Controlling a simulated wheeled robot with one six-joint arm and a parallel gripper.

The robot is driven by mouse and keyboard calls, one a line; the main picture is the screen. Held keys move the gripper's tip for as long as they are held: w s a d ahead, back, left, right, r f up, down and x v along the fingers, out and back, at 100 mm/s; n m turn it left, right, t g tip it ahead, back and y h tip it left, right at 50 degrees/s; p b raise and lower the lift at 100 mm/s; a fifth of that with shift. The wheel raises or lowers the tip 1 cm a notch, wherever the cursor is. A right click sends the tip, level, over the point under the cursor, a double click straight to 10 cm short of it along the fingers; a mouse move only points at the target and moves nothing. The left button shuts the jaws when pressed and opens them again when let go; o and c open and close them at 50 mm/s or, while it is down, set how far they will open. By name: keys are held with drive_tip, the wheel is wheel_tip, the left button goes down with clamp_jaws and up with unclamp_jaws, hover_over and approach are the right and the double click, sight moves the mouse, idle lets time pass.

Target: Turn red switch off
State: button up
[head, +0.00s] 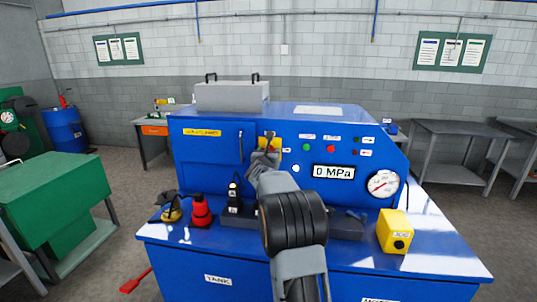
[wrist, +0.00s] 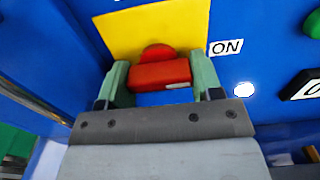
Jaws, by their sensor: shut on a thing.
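The red switch (wrist: 160,74) shows in the wrist view as a red handle with a rounded red part behind it, on a yellow plate (wrist: 135,32) on the blue panel. A white ON label (wrist: 226,47) is just right of the plate. My gripper (wrist: 161,80) has its two green fingers on either side of the red handle and is shut on it. In the head view my gripper (head: 268,150) reaches the yellow plate on the front of the blue machine (head: 215,155). My arm hides most of the switch there.
A display reading 0 MPa (head: 333,172) and a round gauge (head: 383,184) are right of my arm. A yellow box (head: 395,231), a red item (head: 201,211) and a black item (head: 234,192) stand on the blue bench (head: 440,250). A green cabinet (head: 55,203) is at the left.

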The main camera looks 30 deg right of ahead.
drive_tip(key=shift+c, duration=0.5)
drive_tip(key=n+b, duration=0.2)
drive_tip(key=n, duration=0.1)
drive_tip(key=shift+f, duration=0.15)
drive_tip(key=n, duration=0.2)
drive_tip(key=n+b, duration=0.1)
drive_tip(key=n, duration=0.2)
drive_tip(key=shift+s+d+r+n, duration=0.1)
drive_tip(key=shift+r+n, duration=0.1)
drive_tip(key=shift+n, duration=0.1)
drive_tip(key=n, duration=0.4)
drive_tip(key=shift+r+n, duration=0.15)
drive_tip(key=shift+n, duration=0.15)
drive_tip(key=n+p, duration=0.1)
drive_tip(key=n, duration=0.3)
drive_tip(key=shift+n, duration=0.3)
